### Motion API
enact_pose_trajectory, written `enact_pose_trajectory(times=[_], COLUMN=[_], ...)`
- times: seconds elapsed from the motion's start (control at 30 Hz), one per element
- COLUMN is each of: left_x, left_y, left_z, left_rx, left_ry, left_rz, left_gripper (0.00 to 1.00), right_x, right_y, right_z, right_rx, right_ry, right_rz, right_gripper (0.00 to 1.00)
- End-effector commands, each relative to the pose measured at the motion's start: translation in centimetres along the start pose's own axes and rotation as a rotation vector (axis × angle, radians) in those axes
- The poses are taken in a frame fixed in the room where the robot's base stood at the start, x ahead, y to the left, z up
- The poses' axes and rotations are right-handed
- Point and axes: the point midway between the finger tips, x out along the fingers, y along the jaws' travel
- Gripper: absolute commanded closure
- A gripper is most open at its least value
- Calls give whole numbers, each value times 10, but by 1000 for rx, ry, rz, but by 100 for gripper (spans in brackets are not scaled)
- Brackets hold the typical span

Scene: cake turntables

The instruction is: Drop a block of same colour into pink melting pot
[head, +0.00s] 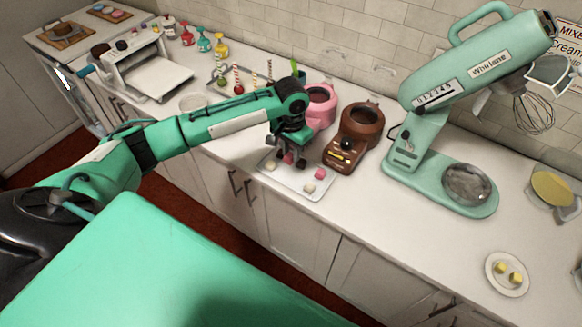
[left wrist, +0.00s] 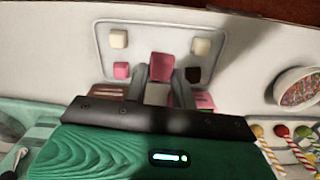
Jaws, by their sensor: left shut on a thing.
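The pink melting pot (head: 320,108) stands on the counter behind my left gripper, partly hidden by the arm. A white tray (head: 311,196) in front of the pots holds small blocks. My left gripper (head: 288,160) points down over this tray. Another pink block (left wrist: 121,70) lies on the tray, with cream blocks (left wrist: 118,39) and a dark brown block (left wrist: 193,74). I cannot tell whether the held block touches the tray. My right gripper is not in view.
A brown melting pot (head: 358,128) stands right of the pink one. A large mint stand mixer (head: 440,185) is farther right, with a small plate (head: 493,284) of yellow pieces near the front. Striped sticks (head: 237,80) stand behind my arm.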

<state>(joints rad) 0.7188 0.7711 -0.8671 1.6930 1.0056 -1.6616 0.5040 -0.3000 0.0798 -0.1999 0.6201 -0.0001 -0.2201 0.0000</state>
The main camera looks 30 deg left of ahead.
Motion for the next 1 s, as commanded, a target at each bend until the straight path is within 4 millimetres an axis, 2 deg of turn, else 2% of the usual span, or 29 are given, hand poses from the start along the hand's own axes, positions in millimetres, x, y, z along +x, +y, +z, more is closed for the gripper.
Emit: enact_pose_trajectory(times=[0.03,0.2,0.4,0.6,1.0], left_x=[-13,-60,-98,-114,-116], left_y=[0,0,0,0,2], left_z=[-2,-1,-1,0,-2], left_rx=[1,0,0,0,0], left_ry=[7,5,2,-1,-2], left_rz=[0,-1,0,1,2], left_gripper=[95,95,95,95,95], right_x=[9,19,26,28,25], right_y=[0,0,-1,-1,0], right_z=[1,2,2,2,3], right_rx=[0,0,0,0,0], right_ry=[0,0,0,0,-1], right_rz=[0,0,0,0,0], right_gripper=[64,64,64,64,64])
